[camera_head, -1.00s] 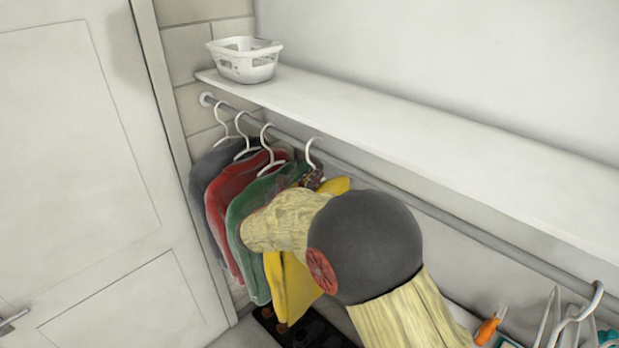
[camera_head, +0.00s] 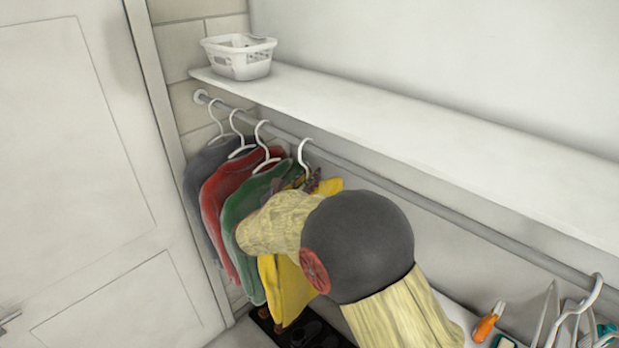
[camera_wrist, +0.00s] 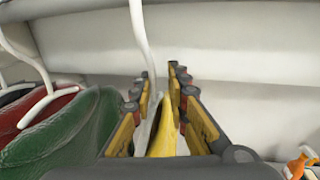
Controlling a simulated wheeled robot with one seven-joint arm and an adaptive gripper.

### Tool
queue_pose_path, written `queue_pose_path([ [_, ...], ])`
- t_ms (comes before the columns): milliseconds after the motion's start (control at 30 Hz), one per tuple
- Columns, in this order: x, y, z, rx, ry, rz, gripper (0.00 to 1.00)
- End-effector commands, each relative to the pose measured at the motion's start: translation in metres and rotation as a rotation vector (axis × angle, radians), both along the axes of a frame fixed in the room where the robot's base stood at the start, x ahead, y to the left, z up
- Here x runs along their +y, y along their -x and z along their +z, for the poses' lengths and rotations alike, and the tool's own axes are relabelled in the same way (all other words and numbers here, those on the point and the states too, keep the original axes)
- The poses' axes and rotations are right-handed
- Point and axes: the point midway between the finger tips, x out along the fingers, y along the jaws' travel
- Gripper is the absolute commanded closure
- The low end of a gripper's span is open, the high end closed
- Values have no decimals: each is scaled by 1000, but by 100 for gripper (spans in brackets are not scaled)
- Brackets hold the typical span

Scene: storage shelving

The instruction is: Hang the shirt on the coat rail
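The yellow shirt (camera_head: 290,289) is on a white hanger, partly hidden behind my arm in the head view. Its hook (camera_head: 304,150) is at the coat rail (camera_head: 367,174); I cannot tell whether it bears on it. In the wrist view, the shirt (camera_wrist: 166,132) and the hanger's white neck (camera_wrist: 142,42) are between the fingers of my gripper (camera_wrist: 160,88). The fingers are close together and look shut on the shirt near its top.
A green shirt (camera_head: 244,198), a red shirt (camera_head: 213,212) and a grey shirt (camera_head: 194,177) hang left of the yellow one. A white basket (camera_head: 239,59) stands on the shelf (camera_head: 400,127) above. More hangers (camera_head: 583,312) are at lower right. The rail between is clear.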

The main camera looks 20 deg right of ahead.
Motion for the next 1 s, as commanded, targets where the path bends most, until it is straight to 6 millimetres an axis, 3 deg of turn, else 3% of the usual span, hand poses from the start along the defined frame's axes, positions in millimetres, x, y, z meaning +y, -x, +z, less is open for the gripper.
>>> queue_pose_path([
  [133,0,0,1,-1,0,0,74],
  [467,3,1,0,0,0,1,74],
  [633,21,13,1,-1,-1,3,74],
  [1000,80,55,0,0,0,4,74],
])
